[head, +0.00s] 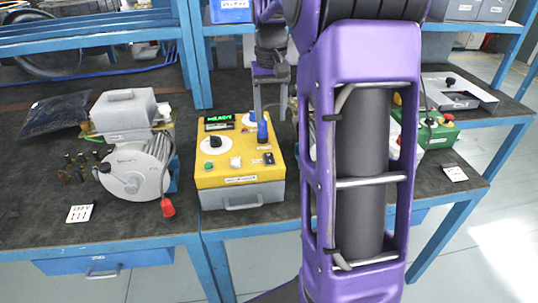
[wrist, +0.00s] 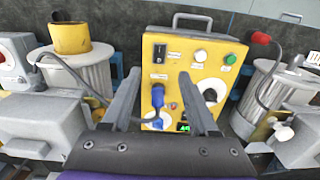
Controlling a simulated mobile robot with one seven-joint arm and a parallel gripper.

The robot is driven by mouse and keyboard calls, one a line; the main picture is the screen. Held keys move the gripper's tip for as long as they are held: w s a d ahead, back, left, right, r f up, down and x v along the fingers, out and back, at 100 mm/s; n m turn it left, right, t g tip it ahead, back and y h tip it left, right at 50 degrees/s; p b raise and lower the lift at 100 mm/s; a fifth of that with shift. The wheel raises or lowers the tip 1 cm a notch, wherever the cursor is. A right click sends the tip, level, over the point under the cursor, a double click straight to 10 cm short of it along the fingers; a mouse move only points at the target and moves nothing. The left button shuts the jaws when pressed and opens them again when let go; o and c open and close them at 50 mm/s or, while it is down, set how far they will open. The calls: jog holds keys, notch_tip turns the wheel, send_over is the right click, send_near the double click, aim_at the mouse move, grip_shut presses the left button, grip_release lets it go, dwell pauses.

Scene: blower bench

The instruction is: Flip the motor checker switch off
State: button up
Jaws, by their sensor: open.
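The motor checker (head: 240,180) is a yellow-topped box with a grey base on the bench; its panel (wrist: 200,72) also shows in the wrist view. A small black rocker switch (head: 268,158) sits near the panel's front right corner; it also shows in the wrist view (wrist: 159,54). I cannot tell which way it is tipped. The green display (head: 219,123) is lit. My gripper (head: 270,104) is open and empty above the panel's back right. In the wrist view, the fingers (wrist: 158,88) straddle the blue plug, and the switch lies beyond their tips.
A blue plug (head: 262,128) stands up from the panel, near my fingers. A grey motor (head: 138,170) stands to the left. A green box with a red button (head: 440,130) is at right.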

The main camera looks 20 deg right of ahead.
aim_at(270, 161)
notch_tip(270, 161, down, 14)
jog(key=shift+r+b, duration=0.25)
jog(key=shift+b, duration=0.75)
jog(key=shift+c, duration=0.3)
grip_shut()
